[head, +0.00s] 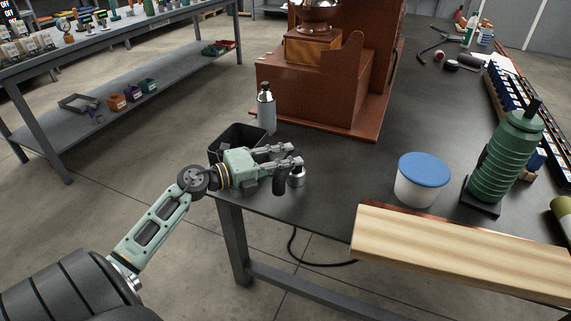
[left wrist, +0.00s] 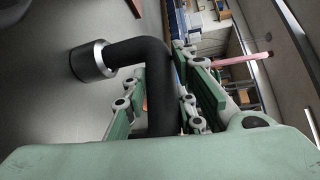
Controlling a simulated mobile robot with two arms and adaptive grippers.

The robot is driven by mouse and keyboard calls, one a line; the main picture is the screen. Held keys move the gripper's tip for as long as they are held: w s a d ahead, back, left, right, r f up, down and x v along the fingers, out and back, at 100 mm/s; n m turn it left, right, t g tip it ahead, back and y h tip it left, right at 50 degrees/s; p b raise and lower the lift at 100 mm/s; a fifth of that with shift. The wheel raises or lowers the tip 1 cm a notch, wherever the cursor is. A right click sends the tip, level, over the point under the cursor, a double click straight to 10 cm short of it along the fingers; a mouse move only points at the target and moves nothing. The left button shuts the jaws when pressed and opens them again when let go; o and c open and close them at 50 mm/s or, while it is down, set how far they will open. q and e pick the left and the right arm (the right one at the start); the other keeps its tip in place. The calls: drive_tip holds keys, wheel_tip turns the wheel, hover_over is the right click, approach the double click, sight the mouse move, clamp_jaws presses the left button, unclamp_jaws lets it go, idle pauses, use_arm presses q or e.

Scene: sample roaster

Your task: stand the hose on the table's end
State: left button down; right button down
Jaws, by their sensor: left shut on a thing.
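The hose (head: 280,182) is a short black bent tube with a silver collar at one end. My left gripper (head: 293,155) is shut on its black part, at the near left end of the dark table (head: 330,180). The silver collar (head: 297,177) shows just right of the fingers; I cannot tell whether it touches the tabletop. In the left wrist view the black hose (left wrist: 140,50) rises between the fingers and bends left to the silver collar (left wrist: 92,61). My right gripper is not in view.
A black bin (head: 240,136) and a grey bottle (head: 266,110) stand close behind my left gripper. A brown machine (head: 310,90) is farther back. A blue-lidded tub (head: 424,178), a green ribbed canister (head: 505,155) and a wooden board (head: 460,245) are to the right.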

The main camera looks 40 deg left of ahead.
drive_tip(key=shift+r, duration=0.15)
use_arm(q)
drive_tip(key=c, duration=1.8)
unclamp_jaws()
drive_tip(key=shift+f, duration=0.15)
drive_tip(key=shift+c, duration=0.2)
drive_tip(key=o, duration=0.4)
drive_tip(key=shift+s+r, duration=0.1)
drive_tip(key=shift+r, duration=0.1)
drive_tip(key=v, duration=1.2)
drive_tip(key=shift+p, duration=0.4)
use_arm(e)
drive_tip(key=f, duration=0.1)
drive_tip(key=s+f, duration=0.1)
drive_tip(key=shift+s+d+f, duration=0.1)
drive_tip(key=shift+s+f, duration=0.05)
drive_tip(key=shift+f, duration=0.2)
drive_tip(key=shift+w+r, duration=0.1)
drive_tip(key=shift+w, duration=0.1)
